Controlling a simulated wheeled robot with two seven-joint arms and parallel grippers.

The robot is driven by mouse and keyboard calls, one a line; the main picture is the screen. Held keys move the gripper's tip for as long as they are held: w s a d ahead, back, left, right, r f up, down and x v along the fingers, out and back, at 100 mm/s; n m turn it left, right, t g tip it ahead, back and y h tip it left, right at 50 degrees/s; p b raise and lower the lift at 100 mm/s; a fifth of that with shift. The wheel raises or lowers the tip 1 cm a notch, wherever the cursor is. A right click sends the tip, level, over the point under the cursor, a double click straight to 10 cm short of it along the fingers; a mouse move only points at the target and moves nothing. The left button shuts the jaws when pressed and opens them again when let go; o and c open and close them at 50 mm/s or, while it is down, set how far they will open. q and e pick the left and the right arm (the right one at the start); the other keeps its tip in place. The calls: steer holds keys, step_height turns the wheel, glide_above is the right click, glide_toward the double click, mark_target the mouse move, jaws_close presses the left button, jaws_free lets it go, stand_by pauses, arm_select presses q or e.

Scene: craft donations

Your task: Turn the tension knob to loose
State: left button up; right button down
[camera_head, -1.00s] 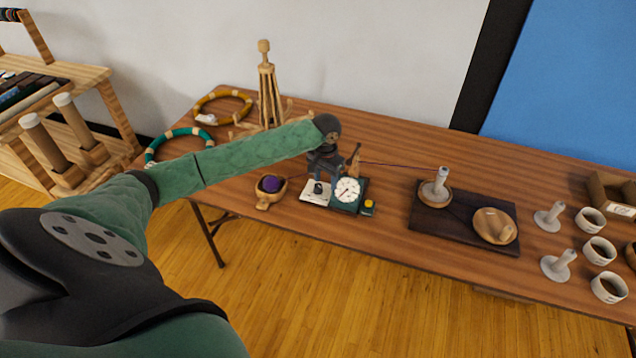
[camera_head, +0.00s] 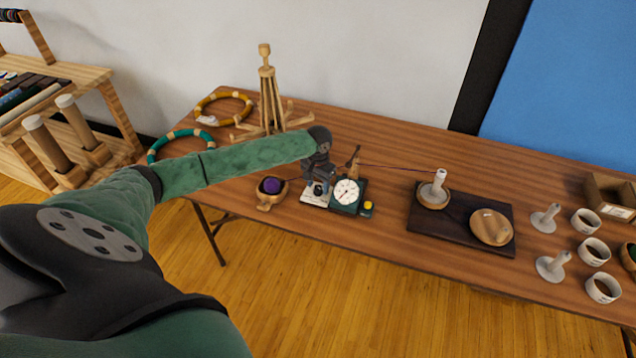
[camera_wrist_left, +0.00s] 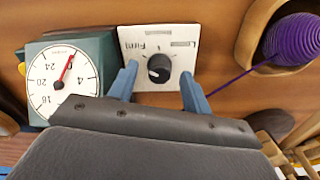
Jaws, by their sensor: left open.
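The tension knob (camera_wrist_left: 160,68) is a small dark round knob on a white plate (camera_wrist_left: 182,42). The plate has printed marks and a word that looks like "Firm", upside down in the left wrist view. A pale mark shows on the knob; its exact setting is hard to read. My left gripper (camera_wrist_left: 158,76) is open, with one blue finger on each side of the knob. I cannot tell whether the fingers touch it. In the head view my left gripper (camera_head: 318,182) is over the plate (camera_head: 314,200) and partly hides the knob. My right gripper is not in view.
A dial gauge (camera_head: 346,192) stands close right of the plate. A purple yarn ball (camera_head: 271,186) sits in a wooden bowl (camera_head: 264,204) to the left. Yarn runs to a spool (camera_head: 439,182) on a dark board (camera_head: 460,226). A wooden stand (camera_head: 268,95) is behind.

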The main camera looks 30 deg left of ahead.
arm_select(q)
steer(key=shift+f, duration=0.15)
steer(key=c, duration=1)
